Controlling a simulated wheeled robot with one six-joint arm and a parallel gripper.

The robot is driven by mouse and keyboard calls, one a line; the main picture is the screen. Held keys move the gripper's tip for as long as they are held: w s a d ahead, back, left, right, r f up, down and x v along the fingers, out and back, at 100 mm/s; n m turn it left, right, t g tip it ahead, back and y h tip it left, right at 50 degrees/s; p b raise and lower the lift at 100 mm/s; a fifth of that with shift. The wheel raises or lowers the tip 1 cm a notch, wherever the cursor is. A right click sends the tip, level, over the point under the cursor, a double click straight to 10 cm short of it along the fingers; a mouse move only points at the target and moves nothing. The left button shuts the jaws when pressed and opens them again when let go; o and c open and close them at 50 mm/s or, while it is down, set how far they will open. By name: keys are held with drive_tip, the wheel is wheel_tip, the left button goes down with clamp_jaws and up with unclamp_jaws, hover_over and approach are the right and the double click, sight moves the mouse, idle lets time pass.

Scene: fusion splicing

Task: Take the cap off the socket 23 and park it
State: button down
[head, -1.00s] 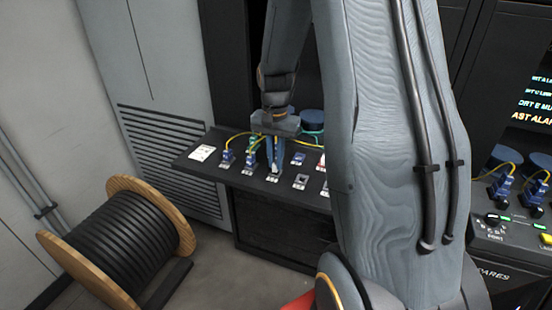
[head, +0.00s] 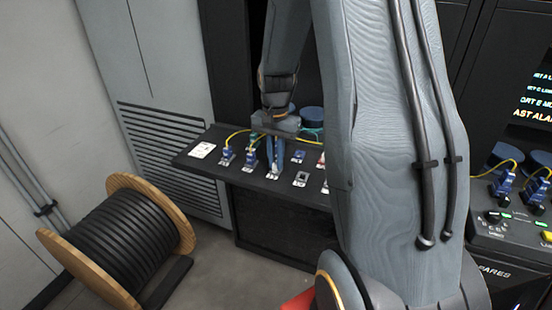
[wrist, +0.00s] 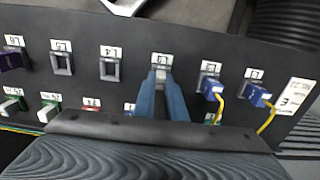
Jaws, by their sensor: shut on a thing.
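My gripper (head: 273,172) points down at the front row of a dark sloped panel (head: 222,172). In the wrist view its two blue fingers (wrist: 161,76) are close together at the third place from the right in that row. A small piece, likely the cap, is between the tips, mostly hidden, so I cannot tell whether it is seated or just above the panel. The label there (wrist: 161,58) is hard to read. The back row, with small green, red and blue parts, is partly hidden by my gripper body; I cannot single out socket 23.
Blue plugs with yellow cables (wrist: 212,88) (wrist: 259,96) stand just right of the fingers in the wrist view. Empty square holders (wrist: 109,69) (wrist: 62,63) lie to the left. A cable drum (head: 120,240) stands on the floor, left of the panel.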

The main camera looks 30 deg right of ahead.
drive_tip(key=c, duration=1.7)
unclamp_jaws()
drive_tip(key=shift+r, duration=0.1)
drive_tip(key=shift+r+b, duration=0.85)
drive_tip(key=shift+r, duration=2.95)
drive_tip(key=s+a+f+n, duration=0.1)
drive_tip(key=s+a+n, duration=0.2)
drive_tip(key=s+a, duration=0.2)
drive_tip(key=s+a+f+n, duration=0.2)
drive_tip(key=s+a+n, duration=0.2)
drive_tip(key=s+a, duration=0.1)
drive_tip(key=s+a+f+n+t, duration=0.1)
drive_tip(key=s+a+f+n, duration=0.1)
drive_tip(key=s+a, duration=0.3)
drive_tip(key=shift+s+n, duration=0.1)
drive_tip(key=shift+n, duration=0.6)
